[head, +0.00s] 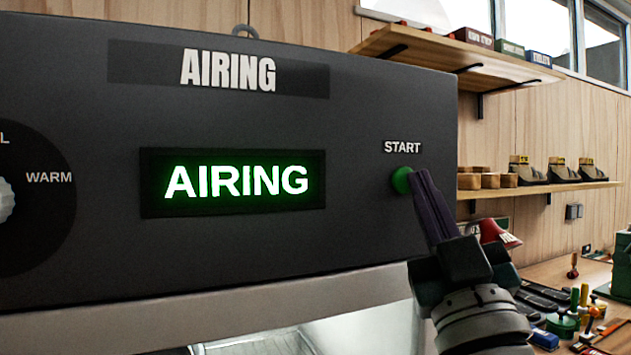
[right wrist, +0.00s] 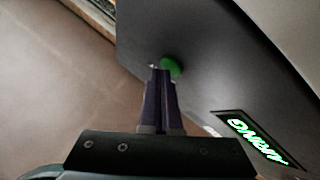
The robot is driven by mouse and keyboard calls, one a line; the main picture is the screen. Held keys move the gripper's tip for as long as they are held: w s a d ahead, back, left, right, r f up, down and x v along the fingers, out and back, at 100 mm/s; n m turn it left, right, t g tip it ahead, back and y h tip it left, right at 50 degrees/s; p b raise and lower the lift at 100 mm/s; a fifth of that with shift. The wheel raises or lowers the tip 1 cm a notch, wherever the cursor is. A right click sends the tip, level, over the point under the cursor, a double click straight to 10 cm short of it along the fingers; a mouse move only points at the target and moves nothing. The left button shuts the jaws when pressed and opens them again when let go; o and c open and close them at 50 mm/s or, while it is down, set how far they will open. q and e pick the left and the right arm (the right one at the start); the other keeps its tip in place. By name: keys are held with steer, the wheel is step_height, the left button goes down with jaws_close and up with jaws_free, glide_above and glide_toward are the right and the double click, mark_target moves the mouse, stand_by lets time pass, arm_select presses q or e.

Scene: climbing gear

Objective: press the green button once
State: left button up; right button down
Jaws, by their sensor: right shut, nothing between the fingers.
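The green button (head: 402,180) sits below the word START on the dark front panel (head: 360,240). My right gripper (head: 420,175) is shut and empty. Its fingertips overlap the right side of the button in the head view. In the right wrist view the fingertips (right wrist: 161,72) are right at the button (right wrist: 172,67), which shows just beyond them. I cannot tell for certain whether they touch it. The display (head: 235,182) on the panel is lit green and reads AIRING. It also shows in the right wrist view (right wrist: 255,140). My left gripper is not in view.
A dial (head: 8,200) with a WARM mark is at the panel's left. Wall shelves (head: 540,188) hold shoes and wooden blocks at the right. A bench (head: 560,270) with small colourful items stands below them. Open space lies right of the panel.

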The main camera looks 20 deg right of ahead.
stand_by(0.4)
steer(key=shift+s+d+p, duration=0.1)
steer(key=shift+s+p, duration=0.4)
steer(key=shift+s, duration=0.3)
steer(key=shift+s, duration=0.1)
steer(key=s+p, duration=0.1)
steer(key=s, duration=0.1)
steer(key=s+p, duration=0.1)
steer(key=s, duration=0.1)
steer(key=shift+s+d, duration=0.2)
steer(key=shift+s, duration=0.2)
steer(key=shift+w, duration=0.1)
